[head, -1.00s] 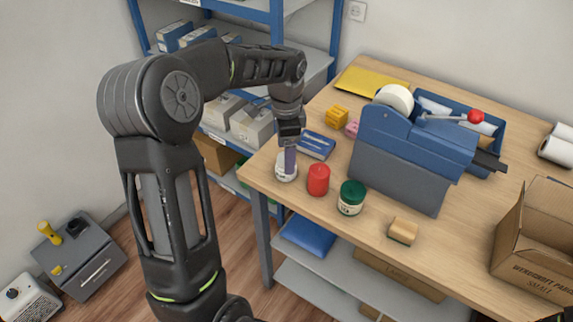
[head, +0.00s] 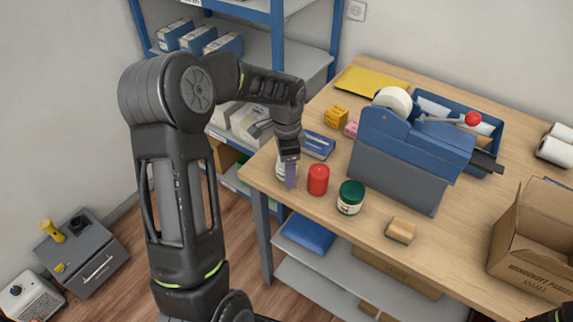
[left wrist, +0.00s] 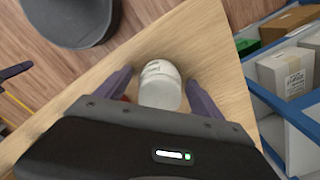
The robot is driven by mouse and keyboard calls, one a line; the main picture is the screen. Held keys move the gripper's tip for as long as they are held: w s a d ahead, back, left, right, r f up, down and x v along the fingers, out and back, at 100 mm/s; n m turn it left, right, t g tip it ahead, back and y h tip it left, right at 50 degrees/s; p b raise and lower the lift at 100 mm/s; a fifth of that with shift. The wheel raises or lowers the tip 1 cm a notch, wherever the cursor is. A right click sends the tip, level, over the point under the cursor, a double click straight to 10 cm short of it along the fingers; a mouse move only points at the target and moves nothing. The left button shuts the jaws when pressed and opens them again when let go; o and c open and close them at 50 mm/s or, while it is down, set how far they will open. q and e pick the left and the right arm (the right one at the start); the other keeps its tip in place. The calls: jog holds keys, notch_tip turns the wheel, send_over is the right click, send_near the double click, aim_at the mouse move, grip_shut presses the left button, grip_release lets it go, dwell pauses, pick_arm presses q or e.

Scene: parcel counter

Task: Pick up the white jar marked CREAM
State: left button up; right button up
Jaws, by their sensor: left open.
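The white jar (left wrist: 160,86) shows between the two open fingers of my left gripper (left wrist: 158,88) in the left wrist view. Its dark marking is too small to read there. In the head view the jar (head: 281,170) stands near the table's left corner, partly hidden behind my left gripper (head: 290,178). The fingers reach down around the jar, with a visible gap on each side in the wrist view. At the lower right edge of the head view a dark piece shows; I cannot tell that it is my right gripper.
A red jar (head: 318,179) stands close to the right of the white jar, and a green-lidded jar (head: 350,197) beyond it. The table's (head: 455,262) left corner is near.

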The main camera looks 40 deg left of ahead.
pick_arm(q)
jog(key=shift+c, duration=0.2)
jog(key=c, duration=1.5)
